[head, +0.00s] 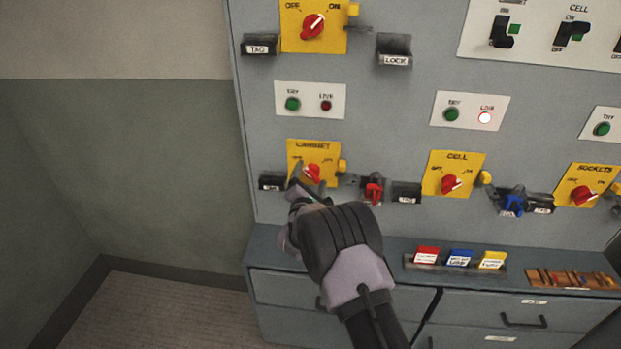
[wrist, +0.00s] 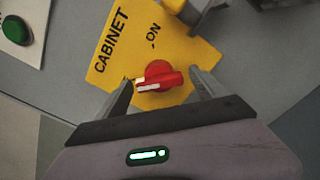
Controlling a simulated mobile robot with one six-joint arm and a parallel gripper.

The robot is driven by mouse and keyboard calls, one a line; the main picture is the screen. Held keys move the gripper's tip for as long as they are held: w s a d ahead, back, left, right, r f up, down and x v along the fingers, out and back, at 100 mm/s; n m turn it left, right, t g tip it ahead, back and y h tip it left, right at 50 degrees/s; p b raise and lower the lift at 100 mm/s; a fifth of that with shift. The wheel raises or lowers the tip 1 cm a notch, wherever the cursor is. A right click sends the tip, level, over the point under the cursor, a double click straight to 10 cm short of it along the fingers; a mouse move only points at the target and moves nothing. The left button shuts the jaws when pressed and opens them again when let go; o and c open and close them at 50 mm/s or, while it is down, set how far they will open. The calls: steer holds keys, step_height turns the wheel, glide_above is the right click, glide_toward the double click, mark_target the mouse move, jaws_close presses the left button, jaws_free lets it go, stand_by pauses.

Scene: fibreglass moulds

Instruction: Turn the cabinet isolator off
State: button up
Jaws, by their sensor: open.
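The cabinet isolator is a red rotary knob (head: 312,173) on a yellow plate (head: 325,154) lettered CABINET. In the wrist view the knob (wrist: 160,78) has a white mark pointing left, towards the CABINET lettering and away from the ON label. The OFF label is hidden in the wrist view, and I cannot tell whether the mark lines up with it. My gripper (head: 308,183) is at the plate. In the wrist view my gripper (wrist: 163,90) is open, with one finger on each side of the knob; contact is unclear.
Above are a green button (head: 293,104) and a dark red LIVE lamp (head: 326,105). Black holders (head: 272,181) and a red lockout piece (head: 374,189) flank the plate. The CELL isolator (head: 450,183) is to the right, its LIVE lamp (head: 484,118) lit. A ledge (head: 395,244) lies below.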

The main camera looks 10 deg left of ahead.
steer(key=shift+s, duration=0.1)
steer(key=s+p, duration=0.3)
steer(key=s, duration=1.4)
steer(key=shift+s+a, duration=0.15)
steer(key=shift+a, duration=0.15)
